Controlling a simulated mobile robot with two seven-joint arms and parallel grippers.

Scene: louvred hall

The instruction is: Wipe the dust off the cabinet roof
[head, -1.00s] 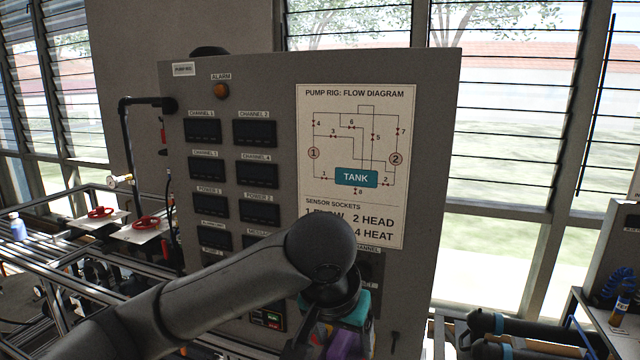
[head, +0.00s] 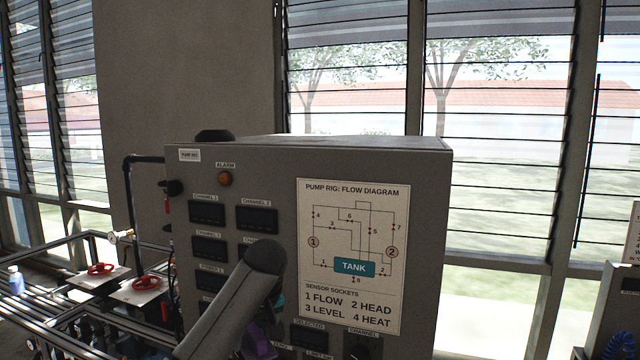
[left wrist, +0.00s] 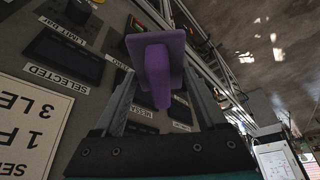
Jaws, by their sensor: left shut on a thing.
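The grey pump-rig cabinet (head: 235,165) stands in front of me. Its roof (head: 320,141) shows as a thin, steeply foreshortened strip in the head view, so I cannot make out dust on it. My left gripper (left wrist: 157,88) is shut on a purple wiper (left wrist: 155,48) with a flat head and a stubby handle. It holds the wiper in front of the cabinet's panel, below the roof and apart from it. In the head view my own arm hides most of the gripper, and only a bit of purple shows. My right gripper is not in view.
A black fixture (head: 214,135) sits at the roof's left front edge. Louvred windows (head: 500,150) stand behind. The space above the roof looks clear.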

